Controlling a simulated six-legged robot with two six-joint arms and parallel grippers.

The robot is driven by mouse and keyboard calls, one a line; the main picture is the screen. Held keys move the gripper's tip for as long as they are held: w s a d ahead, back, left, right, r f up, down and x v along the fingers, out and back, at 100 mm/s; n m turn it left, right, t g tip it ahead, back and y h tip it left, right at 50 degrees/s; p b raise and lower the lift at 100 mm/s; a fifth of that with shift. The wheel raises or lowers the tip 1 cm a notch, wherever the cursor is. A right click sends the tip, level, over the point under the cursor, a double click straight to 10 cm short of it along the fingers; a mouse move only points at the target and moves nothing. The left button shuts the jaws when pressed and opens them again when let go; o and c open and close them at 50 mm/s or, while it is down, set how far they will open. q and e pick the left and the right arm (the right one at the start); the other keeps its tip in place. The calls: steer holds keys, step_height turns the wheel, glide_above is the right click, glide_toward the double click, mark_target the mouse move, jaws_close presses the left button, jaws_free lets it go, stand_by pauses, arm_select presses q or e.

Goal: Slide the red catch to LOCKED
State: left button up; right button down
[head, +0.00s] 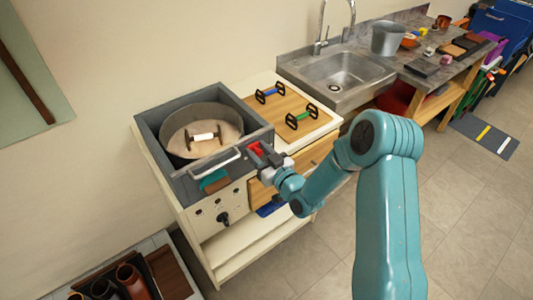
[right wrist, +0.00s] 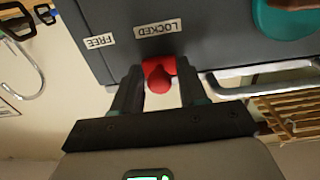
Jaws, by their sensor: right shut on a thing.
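The red catch (head: 255,148) sits at the front right corner of the grey box (head: 262,138) that holds a large pot. In the right wrist view the red catch (right wrist: 158,72) lies just below the LOCKED label (right wrist: 158,28). The FREE label (right wrist: 100,41) is further left. My right gripper (head: 266,156) is at that corner, with one finger on each side of the catch, shut on it. The right gripper (right wrist: 160,90) partly hides the catch's sides. My left gripper is not in view.
The box has a pale front handle (head: 216,163), close to the right gripper. A wooden board (head: 286,112) with blue-handled and green-handled pieces is to the right. A sink (head: 340,75) stands behind. The tiled floor (head: 470,205) at the right is open.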

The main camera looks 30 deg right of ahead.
steer(key=shift+a, duration=0.25)
steer(key=c, duration=1)
jaws_free()
steer(key=shift+s, duration=0.1)
steer(key=shift+s+f, duration=0.1)
steer(key=shift+s, duration=0.15)
steer(key=s+d+p, duration=0.1)
steer(key=s+p, duration=0.2)
steer(key=s, duration=1.2)
steer(key=shift+s+d+p, duration=0.25)
steer(key=shift+s+p, duration=0.1)
steer(key=shift+s, duration=0.05)
